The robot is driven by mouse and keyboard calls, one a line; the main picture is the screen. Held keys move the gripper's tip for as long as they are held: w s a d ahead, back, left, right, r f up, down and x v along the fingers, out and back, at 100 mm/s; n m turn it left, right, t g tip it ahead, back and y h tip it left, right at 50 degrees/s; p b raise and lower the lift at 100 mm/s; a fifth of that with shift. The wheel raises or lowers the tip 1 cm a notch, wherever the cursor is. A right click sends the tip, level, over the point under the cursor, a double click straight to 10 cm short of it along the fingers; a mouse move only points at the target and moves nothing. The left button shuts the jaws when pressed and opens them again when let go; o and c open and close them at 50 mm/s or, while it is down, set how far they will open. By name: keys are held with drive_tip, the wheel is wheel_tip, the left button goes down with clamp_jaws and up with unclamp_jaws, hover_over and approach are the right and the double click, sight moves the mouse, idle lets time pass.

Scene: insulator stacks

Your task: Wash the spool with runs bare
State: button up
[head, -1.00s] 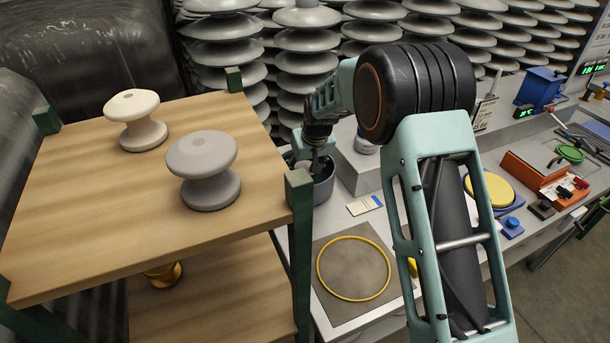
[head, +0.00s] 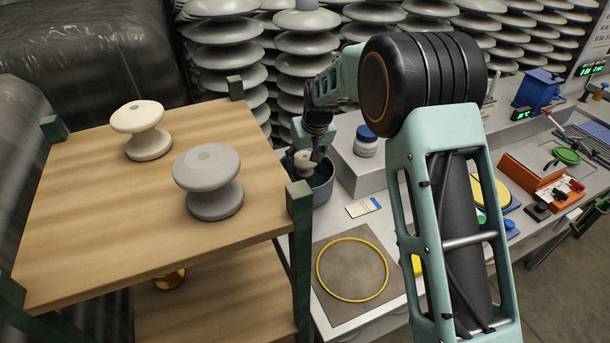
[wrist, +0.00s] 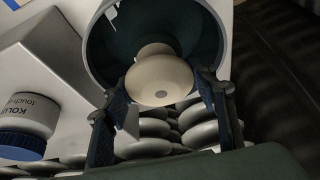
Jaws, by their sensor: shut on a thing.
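My gripper (head: 312,143) is shut on a cream spool (head: 304,160) at the mouth of a dark grey pot (head: 323,190). The wrist view shows the spool (wrist: 160,78) between the two fingers, with the pot's dark inside (wrist: 150,25) around and behind it. The spool's lower part is hidden in the head view. Another cream spool (head: 142,130) and a grey spool (head: 208,182) stand upright on the wooden cart top (head: 90,230). I cannot tell any bare runs on the spools.
A yellow ring (head: 352,268) lies on a mat. A green cart post (head: 300,230) rises close to the pot. Insulator stacks (head: 308,45) stand behind.

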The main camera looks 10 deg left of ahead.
drive_tip(key=shift+r+p, duration=1.45)
drive_tip(key=shift+r, duration=1.55)
